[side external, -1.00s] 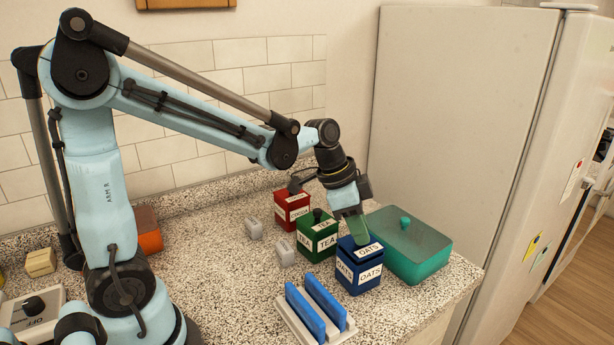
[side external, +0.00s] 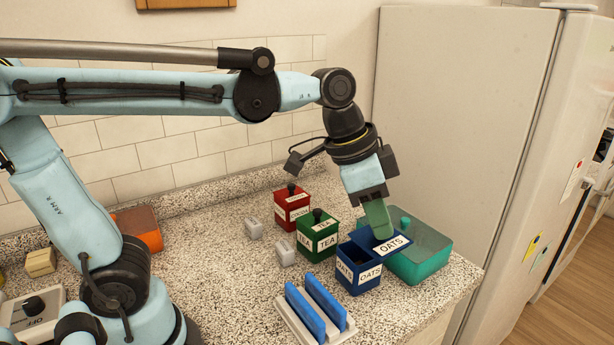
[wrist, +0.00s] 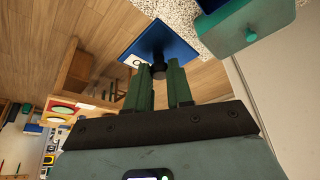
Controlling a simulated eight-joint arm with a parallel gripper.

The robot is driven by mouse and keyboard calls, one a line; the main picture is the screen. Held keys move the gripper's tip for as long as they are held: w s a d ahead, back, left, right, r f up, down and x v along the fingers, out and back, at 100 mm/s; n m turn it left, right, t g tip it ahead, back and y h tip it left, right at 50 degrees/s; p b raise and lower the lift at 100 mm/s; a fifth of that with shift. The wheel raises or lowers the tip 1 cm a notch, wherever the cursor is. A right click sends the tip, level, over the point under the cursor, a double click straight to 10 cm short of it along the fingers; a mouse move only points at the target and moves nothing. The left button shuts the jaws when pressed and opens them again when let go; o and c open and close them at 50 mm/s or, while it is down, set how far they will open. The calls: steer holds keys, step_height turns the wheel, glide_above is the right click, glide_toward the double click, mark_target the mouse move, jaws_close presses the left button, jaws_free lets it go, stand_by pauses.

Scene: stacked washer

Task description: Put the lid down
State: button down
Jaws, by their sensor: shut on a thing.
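My gripper (side external: 379,232) is shut on the blue OATS lid (side external: 391,245), above and to the right of the blue OATS canister. In the wrist view the lid (wrist: 150,42) is a square blue plate, and its black knob (wrist: 158,70) is between my green fingers. The blue OATS canister (side external: 360,275) stands on the counter with its top partly uncovered. The lid appears tilted and overlaps the canister's right rim in the side view; I cannot tell whether they touch.
A teal box with a lid (side external: 432,250) stands just right of and behind the blue lid. Green TEA (side external: 318,238) and red (side external: 292,207) canisters stand to the left. A rack with blue panels (side external: 315,312) is in front. Speckled counter (side external: 420,315) is bare at front right.

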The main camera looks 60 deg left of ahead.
steer(key=w+a+f+n+y, duration=0.1)
steer(key=w+a+f+n, duration=0.25)
steer(key=w+a, duration=0.3)
steer(key=w+a+f+n+y, duration=0.2)
steer(key=w+a+n, duration=0.2)
steer(key=w+a, duration=0.3)
steer(key=shift+n+t, duration=0.4)
steer(key=shift+n, duration=0.35)
steer(key=a+f, duration=0.2)
steer(key=a, duration=0.2)
steer(key=w+a+f, duration=0.1)
steer(key=a+f, duration=0.2)
steer(key=a, duration=0.2)
steer(key=w+a+f, duration=0.1)
steer(key=a+f, duration=0.2)
steer(key=a, duration=0.2)
steer(key=shift+w+f, duration=0.1)
steer(key=shift+w, duration=0.1)
steer(key=shift+a+f, duration=0.35)
steer(key=shift+a, duration=0.1)
steer(key=shift+f, duration=1.9)
steer(key=shift+f, duration=0.2)
steer(key=c, duration=1)
jaws_free()
steer(key=shift+r, duration=0.15)
